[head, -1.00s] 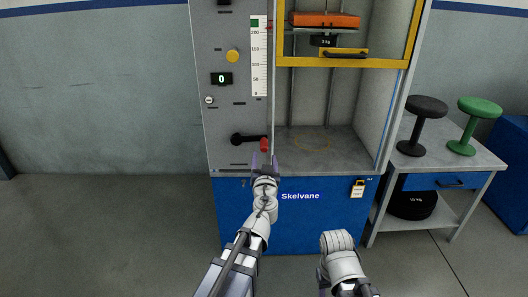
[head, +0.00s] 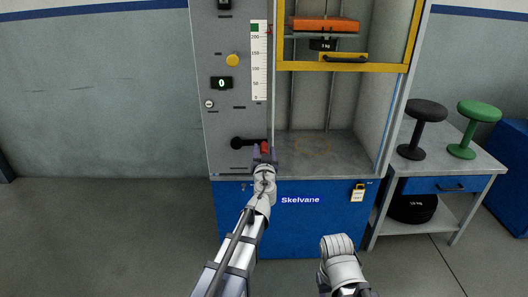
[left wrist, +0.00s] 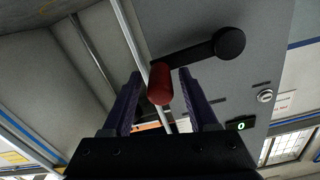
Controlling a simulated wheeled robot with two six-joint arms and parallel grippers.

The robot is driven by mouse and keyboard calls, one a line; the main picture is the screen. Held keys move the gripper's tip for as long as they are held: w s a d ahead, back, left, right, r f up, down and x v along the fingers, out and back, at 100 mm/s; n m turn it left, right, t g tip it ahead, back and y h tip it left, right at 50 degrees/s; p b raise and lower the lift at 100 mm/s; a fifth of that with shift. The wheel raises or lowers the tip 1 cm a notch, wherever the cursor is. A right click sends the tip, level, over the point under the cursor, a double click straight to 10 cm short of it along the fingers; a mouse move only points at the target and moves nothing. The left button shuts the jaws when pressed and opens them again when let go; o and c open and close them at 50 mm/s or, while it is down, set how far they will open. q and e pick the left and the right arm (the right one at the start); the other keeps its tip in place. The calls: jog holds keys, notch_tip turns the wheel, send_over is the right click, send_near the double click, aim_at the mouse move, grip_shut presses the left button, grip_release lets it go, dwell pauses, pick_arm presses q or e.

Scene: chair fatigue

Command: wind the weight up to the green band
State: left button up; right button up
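The test machine's crank (head: 249,142) is a black arm with a red handle (head: 264,148) at its right end, low on the grey panel. My left gripper (head: 265,154) is at the red handle. In the left wrist view the red handle (left wrist: 160,84) stands between the two spread fingers (left wrist: 163,95), with gaps on both sides. The dark weight (head: 323,45) hangs high in the cabinet under an orange block (head: 324,25). The green band (head: 255,27) is at the top of the white scale (head: 259,70).
A yellow-framed guard (head: 344,66) covers the upper cabinet opening. The panel has a yellow knob (head: 232,60) and a display (head: 222,83) reading 0. A padlock (head: 358,187) hangs on the blue base. A side table (head: 455,163) holds black (head: 411,151) and green (head: 461,151) stools.

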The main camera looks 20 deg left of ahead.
pick_arm(q)
grip_shut()
dwell(1.2)
